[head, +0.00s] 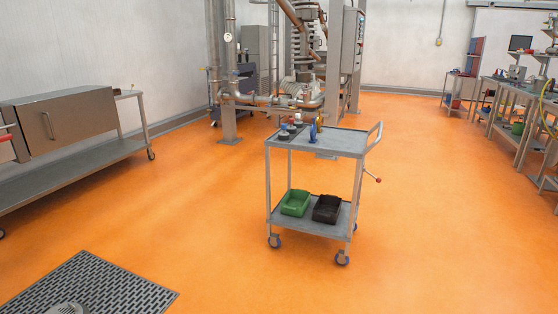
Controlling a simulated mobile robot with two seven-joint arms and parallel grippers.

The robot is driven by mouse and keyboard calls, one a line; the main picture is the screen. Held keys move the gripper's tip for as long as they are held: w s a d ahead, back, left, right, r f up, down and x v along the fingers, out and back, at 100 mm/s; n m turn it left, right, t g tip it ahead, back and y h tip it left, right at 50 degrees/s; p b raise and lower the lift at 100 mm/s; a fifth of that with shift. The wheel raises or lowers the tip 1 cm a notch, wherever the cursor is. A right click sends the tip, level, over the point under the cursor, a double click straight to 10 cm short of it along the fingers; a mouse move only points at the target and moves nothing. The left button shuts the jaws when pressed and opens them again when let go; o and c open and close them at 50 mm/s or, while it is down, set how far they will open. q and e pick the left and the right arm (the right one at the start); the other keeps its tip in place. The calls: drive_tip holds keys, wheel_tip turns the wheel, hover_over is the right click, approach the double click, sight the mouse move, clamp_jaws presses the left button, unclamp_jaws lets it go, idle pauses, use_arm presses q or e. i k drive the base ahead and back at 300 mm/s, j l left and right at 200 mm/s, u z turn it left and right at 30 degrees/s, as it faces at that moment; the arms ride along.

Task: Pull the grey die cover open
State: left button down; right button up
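No part labelled as the die cover can be made out for certain. A grey metal box (70,120) with a flat front and an upright bar handle (48,126) sits on a long bench at the left; its front looks shut. I cannot tell whether this is the grey die cover. Neither of my grippers is in view.
A grey two-shelf trolley (345,143) stands in the middle, with a green bin (295,203) and a black bin (327,209) on its lower shelf. Pipework and machinery (300,90) stand behind it. Workbenches line the right. A dark grating (95,285) lies front left. Orange floor between is clear.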

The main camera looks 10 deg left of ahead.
sight(50, 121)
drive_tip(key=i+u, duration=0.4)
drive_tip(key=i+l+u, duration=0.1)
drive_tip(key=i+u, duration=0.3)
drive_tip(key=i, duration=0.15)
drive_tip(key=i+j+u, duration=0.1)
drive_tip(key=i+u, duration=0.35)
drive_tip(key=i+l+u, duration=0.1)
drive_tip(key=i+u, duration=0.35)
drive_tip(key=i+j+u, duration=0.1)
drive_tip(key=i+u, duration=0.2)
drive_tip(key=i, duration=0.25)
drive_tip(key=i+u, duration=0.3)
drive_tip(key=i, duration=0.2)
